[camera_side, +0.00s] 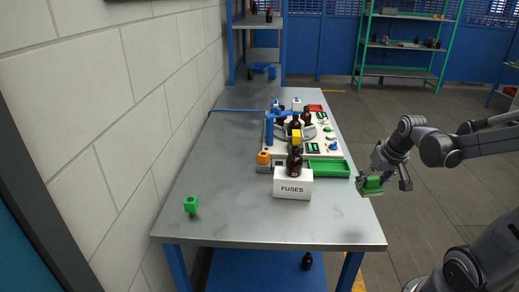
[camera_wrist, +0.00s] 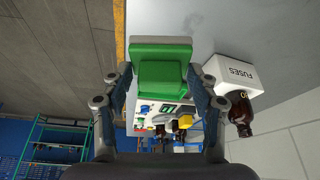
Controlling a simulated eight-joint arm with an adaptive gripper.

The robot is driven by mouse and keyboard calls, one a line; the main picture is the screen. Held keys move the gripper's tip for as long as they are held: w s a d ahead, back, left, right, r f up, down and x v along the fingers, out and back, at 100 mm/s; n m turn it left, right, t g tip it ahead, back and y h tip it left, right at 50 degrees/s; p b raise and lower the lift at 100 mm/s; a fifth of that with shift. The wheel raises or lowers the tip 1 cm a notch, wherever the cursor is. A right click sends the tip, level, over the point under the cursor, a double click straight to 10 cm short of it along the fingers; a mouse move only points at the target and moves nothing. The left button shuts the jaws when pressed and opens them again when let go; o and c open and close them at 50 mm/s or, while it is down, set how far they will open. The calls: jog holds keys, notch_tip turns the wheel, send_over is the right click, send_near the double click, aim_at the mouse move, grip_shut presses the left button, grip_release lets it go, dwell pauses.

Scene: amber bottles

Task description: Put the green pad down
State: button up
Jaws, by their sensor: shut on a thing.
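The green pad (camera_wrist: 161,53) is held between the two fingers of my gripper (camera_wrist: 160,84), which is shut on it. In the side view, the green pad (camera_side: 372,182) shows in my gripper (camera_side: 370,187) at the right edge of the grey table (camera_side: 240,215). In the wrist view, the table surface lies behind the pad. I cannot tell whether the pad touches the table or is held above it.
A white FUSES box (camera_side: 293,186) with an amber bottle (camera_side: 294,162) at it stands left of my gripper. A green tray (camera_side: 328,168) and a machine panel (camera_side: 325,146) lie behind. A green block (camera_side: 190,204) stands front left. The front table is mostly clear.

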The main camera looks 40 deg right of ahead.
jog(key=w+d+r+n+y, duration=0.1)
jog(key=w+d+n, duration=0.15)
jog(key=w, duration=0.65)
jog(key=w+d+r+n+t+y, duration=0.1)
jog(key=w+d+r+n, duration=0.15)
jog(key=w, duration=0.75)
jog(key=w+d+r+n, duration=0.1)
jog(key=w+d+n, duration=0.15)
jog(key=w, duration=0.65)
jog(key=shift+m, duration=0.35)
jog(key=shift+w+a+f, duration=1.2)
jog(key=shift+w+f, duration=0.25)
jog(key=shift+f, duration=0.4)
jog(key=shift+w+a+f, duration=1.15)
jog(key=shift+w+f, duration=0.25)
jog(key=shift+f, duration=0.5)
jog(key=shift+w+a+f, duration=1.2)
jog(key=shift+w+f, duration=0.25)
jog(key=shift+f, duration=0.4)
jog(key=shift+f, duration=0.6)
jog(key=o, duration=1.3)
jog(key=shift+c, duration=0.2)
jog(key=shift+r, duration=0.1)
